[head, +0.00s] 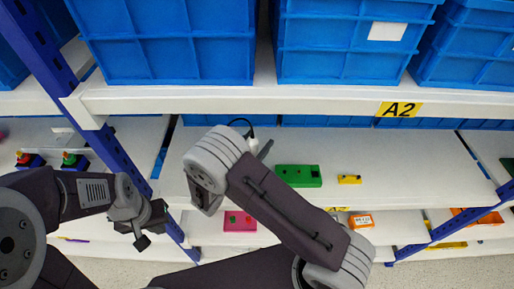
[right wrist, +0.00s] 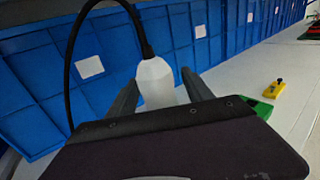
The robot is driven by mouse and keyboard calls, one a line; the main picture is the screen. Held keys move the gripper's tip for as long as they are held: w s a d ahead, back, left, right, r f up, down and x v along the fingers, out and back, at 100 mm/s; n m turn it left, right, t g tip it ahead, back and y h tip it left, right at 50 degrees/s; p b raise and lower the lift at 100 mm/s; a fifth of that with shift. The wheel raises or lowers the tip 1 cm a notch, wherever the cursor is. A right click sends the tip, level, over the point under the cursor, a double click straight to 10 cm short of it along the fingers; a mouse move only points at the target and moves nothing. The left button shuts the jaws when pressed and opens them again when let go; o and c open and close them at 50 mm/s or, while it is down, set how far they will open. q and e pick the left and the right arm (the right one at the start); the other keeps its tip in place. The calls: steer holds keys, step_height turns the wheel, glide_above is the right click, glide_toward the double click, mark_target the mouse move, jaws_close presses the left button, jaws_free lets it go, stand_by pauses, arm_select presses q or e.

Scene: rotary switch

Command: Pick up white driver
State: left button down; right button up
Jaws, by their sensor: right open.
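The white driver (right wrist: 155,82) has a pale body with a black cable curving up from its top. In the right wrist view it stands nearly upright, between the two dark fingers of my open right gripper (right wrist: 160,75); I cannot tell whether they touch it. In the head view only a small part of the driver (head: 252,143) shows behind my right arm, with one fingertip of the right gripper (head: 265,149) beside it. My left gripper (head: 143,228) hangs at the left, away from the driver, and its opening is unclear.
Blue bins (head: 165,45) fill the upper shelf, whose edge carries an A2 label (head: 399,109). On the shelf below, a green block (head: 298,176) and a yellow piece (head: 349,179) lie right of the driver. A blue upright (head: 125,160) stands between my left gripper and that shelf.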

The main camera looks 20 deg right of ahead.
steer(key=shift+w+d+f, duration=0.25)
steer(key=shift+w+d, duration=0.1)
steer(key=shift+w, duration=0.05)
steer(key=shift+d, duration=0.1)
steer(key=shift+c, duration=0.9)
steer(key=shift+s+r, duration=0.15)
steer(key=shift+s, duration=0.05)
steer(key=c, duration=0.5)
steer(key=shift+s+a+r, duration=0.2)
steer(key=shift+s+a, duration=0.2)
steer(key=shift+a, duration=0.1)
jaws_close()
arm_select(q)
steer(key=shift+f+b, duration=0.65)
arm_select(e)
step_height(320, 180, up, 10)
steer(key=shift+w+d, duration=0.15)
steer(key=shift+w, duration=0.05)
